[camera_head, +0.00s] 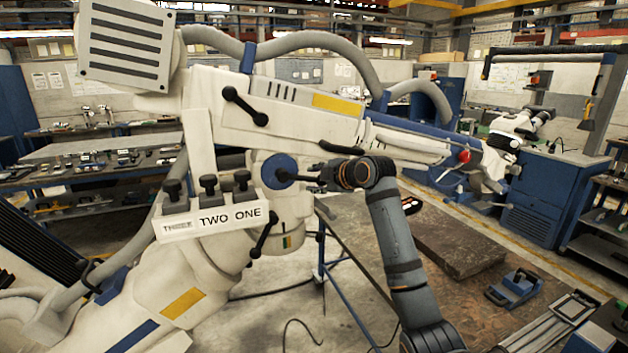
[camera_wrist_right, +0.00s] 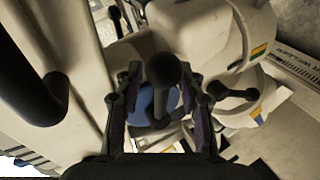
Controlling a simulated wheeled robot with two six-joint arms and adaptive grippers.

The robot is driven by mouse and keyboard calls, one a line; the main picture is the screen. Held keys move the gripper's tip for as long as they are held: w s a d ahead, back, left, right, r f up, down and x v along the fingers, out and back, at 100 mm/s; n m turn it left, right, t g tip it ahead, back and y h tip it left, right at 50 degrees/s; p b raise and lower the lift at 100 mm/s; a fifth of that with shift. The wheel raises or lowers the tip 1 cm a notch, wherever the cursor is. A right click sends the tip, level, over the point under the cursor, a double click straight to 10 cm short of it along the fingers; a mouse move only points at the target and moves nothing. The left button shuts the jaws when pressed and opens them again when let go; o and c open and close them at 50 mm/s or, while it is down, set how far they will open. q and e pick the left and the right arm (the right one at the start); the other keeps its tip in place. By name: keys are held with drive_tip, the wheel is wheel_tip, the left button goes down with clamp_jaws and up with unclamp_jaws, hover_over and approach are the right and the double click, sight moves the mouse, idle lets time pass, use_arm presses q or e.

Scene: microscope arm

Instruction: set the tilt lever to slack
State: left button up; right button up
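The white microscope arm (camera_head: 290,125) fills the left and middle of the head view. A black ball-ended lever (camera_head: 284,175) stands out from a blue round hub (camera_head: 272,166) at its joint. My right gripper (camera_head: 314,178) reaches this lever from the right. In the right wrist view, the lever's ball (camera_wrist_right: 163,70) lies between the open fingers of the right gripper (camera_wrist_right: 163,108), with the blue hub behind. I cannot tell whether a finger touches it. No lever label is readable, so I cannot tell its setting. My left gripper is not in view.
Other black levers sit close by, on the upper arm (camera_head: 245,106) and below the hub (camera_head: 264,234). A block marked THREE, TWO, ONE (camera_head: 215,218) with black knobs is to the left. A brown workbench (camera_head: 350,235) lies below right; a blue tool (camera_head: 514,289) is on the right.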

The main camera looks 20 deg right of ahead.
drive_tip(key=shift+s, duration=0.25)
drive_tip(key=v, duration=1.1)
drive_tip(key=shift+s+d+r, duration=0.15)
drive_tip(key=shift+r, duration=0.05)
drive_tip(key=shift+d+f, duration=0.1)
